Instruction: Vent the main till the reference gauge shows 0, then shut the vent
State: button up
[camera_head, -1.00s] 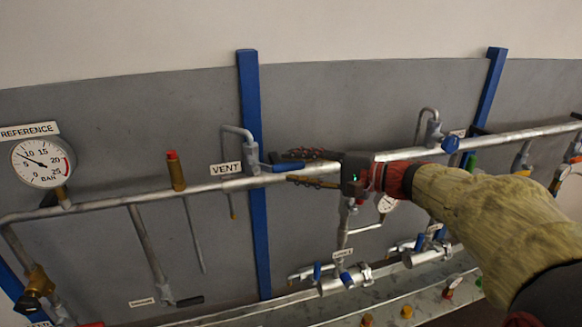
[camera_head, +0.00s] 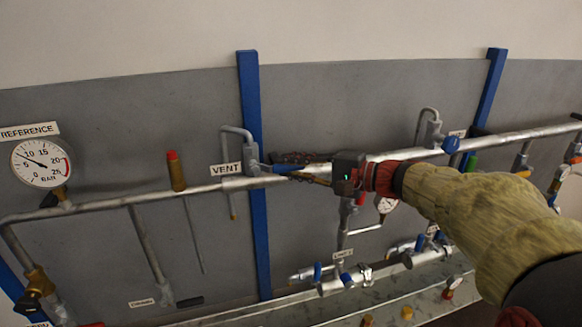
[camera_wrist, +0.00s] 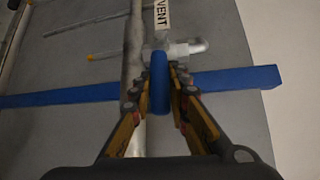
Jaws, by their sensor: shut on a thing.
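The reference gauge (camera_head: 43,162) hangs at the left in the head view. Its needle points up-left, between 5 and 10 bar. The vent valve (camera_head: 250,155) sits on the main pipe (camera_head: 200,190) beside the VENT label (camera_head: 226,169). Its blue lever (camera_head: 283,168) sticks out to the right, roughly along the pipe. My gripper (camera_head: 290,170) is shut on this lever, partly hiding it. In the wrist view, the blue lever (camera_wrist: 160,85) stands between my two fingers (camera_wrist: 162,82), near the VENT label (camera_wrist: 161,16).
Blue posts (camera_head: 254,220) stand behind the pipe against the grey wall. A brass fitting with a red top (camera_head: 175,170) rises from the pipe left of the vent. Lower pipes and valves (camera_head: 345,280) run below my arm.

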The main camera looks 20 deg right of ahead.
aim_at(277, 165)
grip_shut()
jog(key=shift+r, duration=0.1)
dwell(0.4)
jog(key=r+n+h, duration=0.1)
jog(key=r+n+g+h+p, duration=0.1)
jog(key=r+h, duration=0.1)
jog(key=shift+a+r+n+g+p, duration=0.1)
jog(key=shift+a+n+g+p, duration=0.2)
jog(key=shift+a, duration=0.1)
jog(key=shift+a+r+n+h+p, duration=0.25)
jog(key=shift+r+n+h+p, duration=0.1)
jog(key=shift+r+h+p, duration=0.15)
jog(key=shift+a+r+n+h+p, duration=0.25)
jog(key=shift+r+n+h+p, duration=0.15)
jog(key=shift+h, duration=0.1)
jog(key=a+r+n+g+h+p, duration=0.1)
jog(key=h+p, duration=0.1)
jog(key=p, duration=0.1)
jog(key=shift+a+r, duration=0.25)
jog(key=shift+r, duration=0.05)
jog(key=shift+a+r+n+h+p, duration=0.2)
jog(key=shift+a+n+h+p, duration=0.35)
jog(key=shift+a+h, duration=0.4)
jog(key=shift+a+r+n+h+p, duration=0.15)
jog(key=shift+a+n+h+p, duration=0.5)
jog(key=shift+h, duration=0.55)
jog(key=shift+a+r+n+h+p, duration=0.2)
jog(key=shift+a+n+h+p, duration=0.2)
jog(key=shift+a+h, duration=0.55)
